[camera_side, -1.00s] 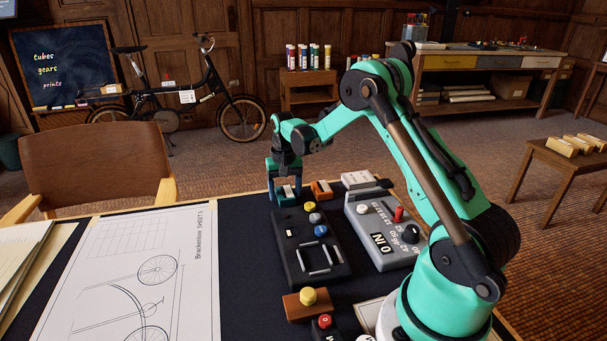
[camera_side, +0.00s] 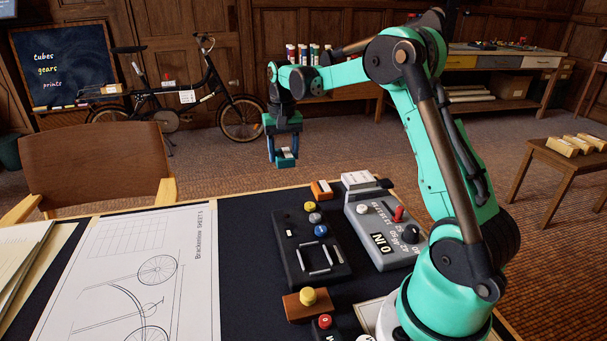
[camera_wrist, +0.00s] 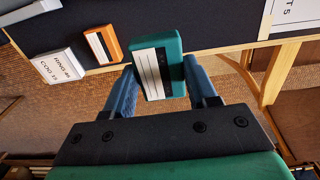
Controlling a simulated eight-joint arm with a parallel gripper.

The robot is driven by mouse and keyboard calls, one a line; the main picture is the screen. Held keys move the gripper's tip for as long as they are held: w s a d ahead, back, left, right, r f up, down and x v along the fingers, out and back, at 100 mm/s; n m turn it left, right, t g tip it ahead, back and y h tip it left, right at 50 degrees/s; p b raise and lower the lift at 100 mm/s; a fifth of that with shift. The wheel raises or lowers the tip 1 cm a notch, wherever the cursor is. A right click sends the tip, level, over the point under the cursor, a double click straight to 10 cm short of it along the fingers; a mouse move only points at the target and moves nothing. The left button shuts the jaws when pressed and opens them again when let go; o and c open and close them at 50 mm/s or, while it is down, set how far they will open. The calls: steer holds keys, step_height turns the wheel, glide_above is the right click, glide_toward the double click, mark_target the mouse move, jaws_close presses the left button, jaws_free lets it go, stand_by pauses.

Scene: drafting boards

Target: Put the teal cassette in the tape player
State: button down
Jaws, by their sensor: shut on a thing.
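The teal cassette (camera_wrist: 174,55) has a white lined label and is held between the two blue fingers of my gripper (camera_wrist: 165,88) in the wrist view. In the side view my gripper (camera_side: 284,160) is shut on the cassette (camera_side: 285,154), raised above the far edge of the board and clear of its surface. The black tape player (camera_side: 310,248) lies on the dark board, nearer the camera than the gripper. It has yellow, grey and blue round buttons at its far end and a pale rectangular outline towards its near end.
An orange cassette (camera_side: 321,190) and a white labelled box (camera_side: 358,180) lie near the board's far edge. A grey control box (camera_side: 383,230) with knobs stands right of the player. A yellow button on a brown block (camera_side: 308,302) sits in front. A drawing sheet (camera_side: 150,270) covers the left.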

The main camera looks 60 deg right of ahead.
step_height(320, 180, up, 9)
steer(key=shift+f, duration=0.15)
glide_above(314, 259)
step_height(314, 259, down, 11)
steer(key=shift+r, duration=0.15)
steer(key=shift+f, duration=2.1)
steer(key=shift+f, duration=0.65)
jaws_free()
